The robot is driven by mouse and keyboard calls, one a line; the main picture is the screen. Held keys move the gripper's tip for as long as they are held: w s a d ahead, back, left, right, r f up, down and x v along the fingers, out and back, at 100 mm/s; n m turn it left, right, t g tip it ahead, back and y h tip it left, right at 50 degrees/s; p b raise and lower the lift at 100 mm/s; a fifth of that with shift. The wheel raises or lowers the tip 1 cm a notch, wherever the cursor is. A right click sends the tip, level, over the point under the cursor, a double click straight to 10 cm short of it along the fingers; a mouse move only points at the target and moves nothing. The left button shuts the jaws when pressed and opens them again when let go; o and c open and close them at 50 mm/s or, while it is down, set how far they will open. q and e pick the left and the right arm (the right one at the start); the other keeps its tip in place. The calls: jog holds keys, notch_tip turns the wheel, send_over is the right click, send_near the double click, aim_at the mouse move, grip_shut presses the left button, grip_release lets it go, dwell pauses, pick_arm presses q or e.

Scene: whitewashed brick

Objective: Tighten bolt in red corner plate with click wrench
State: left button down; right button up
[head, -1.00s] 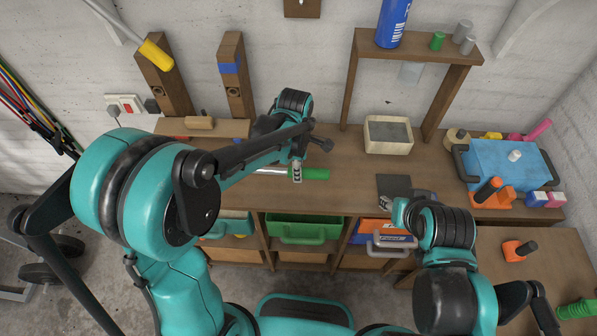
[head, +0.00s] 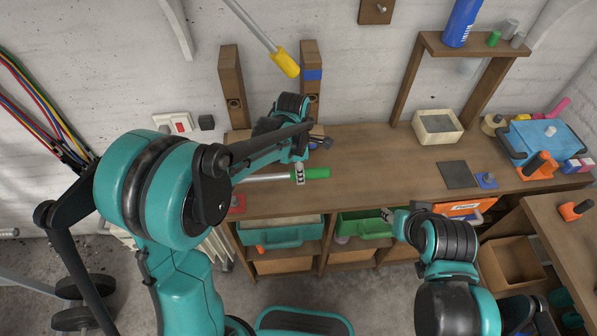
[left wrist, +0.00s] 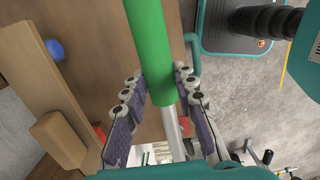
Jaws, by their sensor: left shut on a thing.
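The click wrench has a green handle (head: 317,173) and a silver shaft (head: 268,177) that points left in the head view. My left gripper (head: 299,173) is shut on it near where handle and shaft meet. In the left wrist view the green handle (left wrist: 151,45) runs between the two finger pads. The red corner plate (head: 237,204) is at the bench's front left, partly behind my left arm; I cannot make out its bolt. A bit of red also shows beside the left finger in the left wrist view. My right gripper (head: 388,214) is before the bench front; its fingers are unclear.
The wooden bench (head: 375,170) has clear room in the middle. A blue corner plate (head: 486,180) and a dark mat (head: 457,174) lie right, below a tray (head: 438,126). Orange plates with dark bolts are farther right. Green bins (head: 272,232) sit under the bench.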

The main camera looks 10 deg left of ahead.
pick_arm(q)
jog(key=shift+d, duration=0.15)
jog(key=shift+f+b, duration=0.25)
jog(key=shift+b, duration=0.05)
notch_tip(320, 180, down, 5)
jog(key=b, duration=0.4)
jog(key=shift+f, duration=0.2)
jog(key=shift+r, duration=0.2)
jog(key=shift+f, duration=0.15)
